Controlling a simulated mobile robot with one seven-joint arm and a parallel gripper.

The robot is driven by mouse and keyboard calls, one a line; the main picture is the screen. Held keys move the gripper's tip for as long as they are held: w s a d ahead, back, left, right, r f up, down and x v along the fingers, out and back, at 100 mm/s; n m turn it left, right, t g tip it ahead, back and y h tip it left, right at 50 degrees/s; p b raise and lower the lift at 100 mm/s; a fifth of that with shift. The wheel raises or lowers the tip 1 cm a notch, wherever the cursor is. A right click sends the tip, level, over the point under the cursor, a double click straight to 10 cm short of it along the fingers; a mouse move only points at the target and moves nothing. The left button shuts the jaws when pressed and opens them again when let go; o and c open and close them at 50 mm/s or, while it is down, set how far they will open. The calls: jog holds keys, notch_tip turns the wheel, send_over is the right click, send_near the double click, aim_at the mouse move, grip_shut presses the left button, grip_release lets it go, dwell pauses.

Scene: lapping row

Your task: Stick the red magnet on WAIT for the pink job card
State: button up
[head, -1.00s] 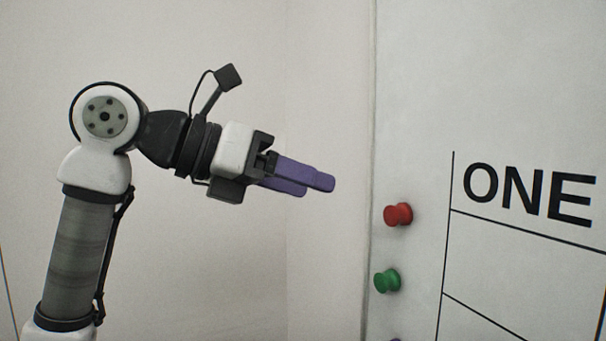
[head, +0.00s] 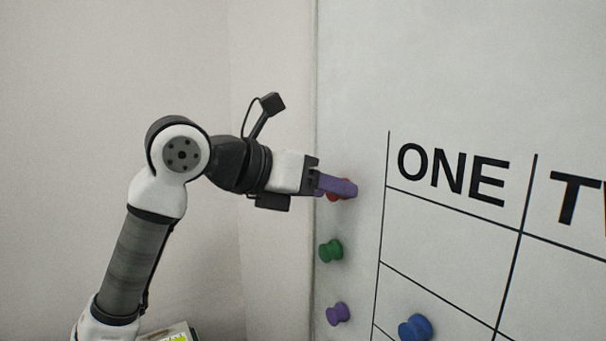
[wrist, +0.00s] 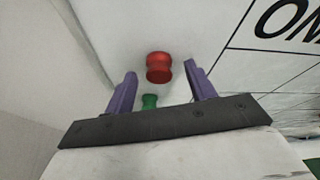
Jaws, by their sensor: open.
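The red magnet (head: 333,196) is stuck on the left strip of the whiteboard (head: 350,90), mostly hidden behind my fingers in the head view. In the wrist view the red magnet (wrist: 159,67) shows between and just beyond my two purple fingertips. My gripper (head: 340,187) is open and empty, pointing at the board; it also shows in the wrist view (wrist: 160,78) with a finger on each side of the magnet's line. I cannot tell whether the fingers reach around it. The pink job card and the WAIT label are not in view.
Below the red magnet are a green magnet (head: 331,250) and a purple magnet (head: 338,314). A blue magnet (head: 415,328) sits inside the grid under the ONE heading (head: 453,174). Part of a white and yellow item (head: 178,335) shows at the bottom. The upper board is clear.

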jog(key=shift+w+d, duration=0.1)
jog(key=shift+d, duration=0.05)
jog(key=c, duration=1)
jog(key=shift+c, duration=0.2)
jog(key=shift+s+a, duration=0.45)
jog(key=shift+a, duration=0.2)
jog(key=shift+s+a, duration=0.45)
jog(key=shift+a, duration=0.15)
jog(key=shift+a, duration=0.1)
jog(key=shift+s+a+b, duration=0.25)
jog(key=shift+s+a, duration=0.65)
jog(key=shift+a, duration=0.3)
jog(key=shift+s+a+b, duration=0.2)
jog(key=shift+s+a, duration=0.65)
jog(key=shift+a, duration=0.3)
